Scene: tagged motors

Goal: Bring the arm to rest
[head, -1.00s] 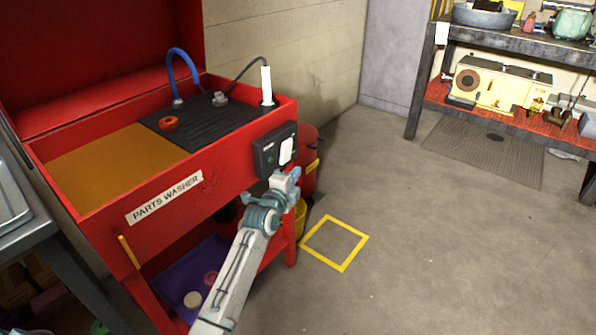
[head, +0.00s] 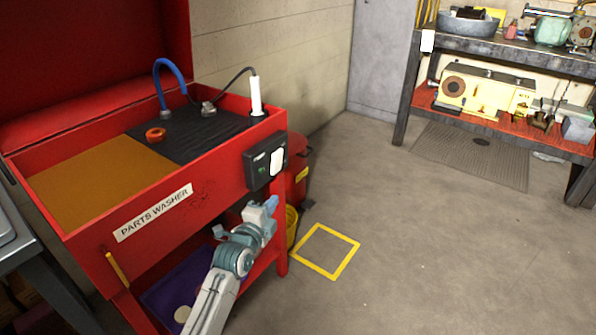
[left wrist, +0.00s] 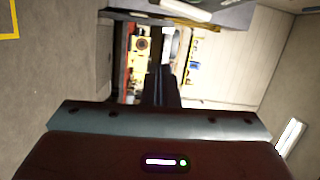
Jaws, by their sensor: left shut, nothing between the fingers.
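My left arm reaches up from the bottom of the head view. Its gripper (head: 268,206) is shut and empty, in front of the red parts washer (head: 212,207) and below the black control box (head: 265,160) with its white switch plate (head: 277,161). In the left wrist view the dark closed fingers (left wrist: 160,88) point toward the distant shelf. My right gripper is not in view.
A yellow square (head: 326,251) is marked on the open concrete floor to the right. A red cylinder-like container (head: 298,175) stands beside the washer. A workbench with a yellow machine (head: 485,93) stands at the back right.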

